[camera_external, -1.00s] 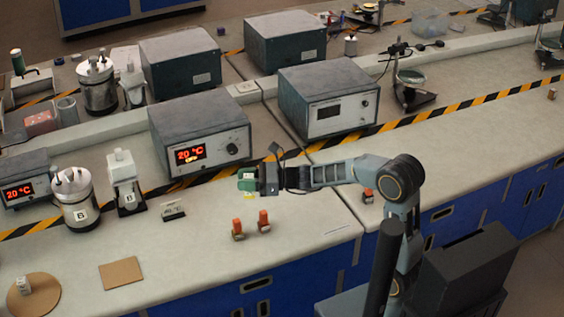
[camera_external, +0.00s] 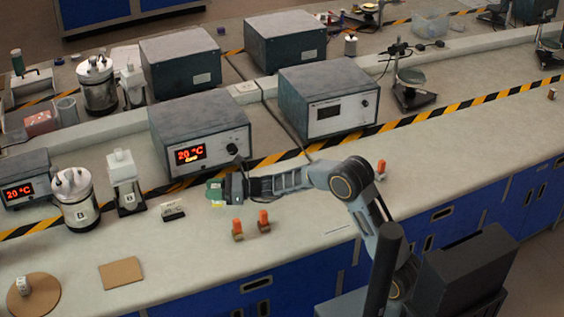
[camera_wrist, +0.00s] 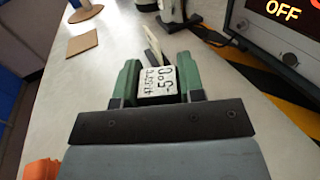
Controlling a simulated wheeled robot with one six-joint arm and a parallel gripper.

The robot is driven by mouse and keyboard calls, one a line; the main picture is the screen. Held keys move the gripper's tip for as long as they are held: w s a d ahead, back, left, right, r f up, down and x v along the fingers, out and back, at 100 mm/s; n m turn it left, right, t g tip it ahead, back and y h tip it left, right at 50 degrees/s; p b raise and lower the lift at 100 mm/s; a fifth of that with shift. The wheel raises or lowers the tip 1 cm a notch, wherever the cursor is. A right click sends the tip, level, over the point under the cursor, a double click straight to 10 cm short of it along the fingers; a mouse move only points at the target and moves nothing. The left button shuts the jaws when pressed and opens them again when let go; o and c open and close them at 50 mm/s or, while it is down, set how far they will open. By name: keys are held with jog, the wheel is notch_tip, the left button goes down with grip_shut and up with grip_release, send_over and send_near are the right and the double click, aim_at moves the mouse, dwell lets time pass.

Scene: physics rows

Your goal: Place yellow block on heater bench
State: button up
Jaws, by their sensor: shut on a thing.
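My gripper (camera_external: 216,190) is at the end of the arm, over the front bench, with green fingers shut on a small block. In the wrist view the block (camera_wrist: 158,83) sits between the fingertips and shows a white printed face reading about -5°C. In the external view a little yellow of the block (camera_external: 217,205) shows below the fingers; the rest is hidden. No thing is clearly marked as the heater bench. A grey box with a red 20 °C display (camera_external: 200,135) stands behind the gripper; its display reads OFF in the wrist view (camera_wrist: 283,10).
A small sign (camera_external: 173,210) and a white device marked B (camera_external: 124,182) stand left of the gripper. Two orange-topped pieces (camera_external: 264,221) stand in front. A cardboard square (camera_external: 121,272) and a round board (camera_external: 40,298) lie front left. Bench right of the gripper is mostly clear.

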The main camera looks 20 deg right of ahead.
jog(key=shift+f, duration=1.45)
jog(key=shift+f+b, duration=0.2)
jog(key=shift+b, duration=0.15)
jog(key=o, duration=0.9)
jog(key=shift+r, duration=0.1)
jog(key=shift+o, duration=0.2)
jog(key=shift+r+p, duration=0.2)
jog(key=shift+p, duration=0.1)
jog(key=v, duration=1.2)
jog(key=shift+s+f, duration=0.1)
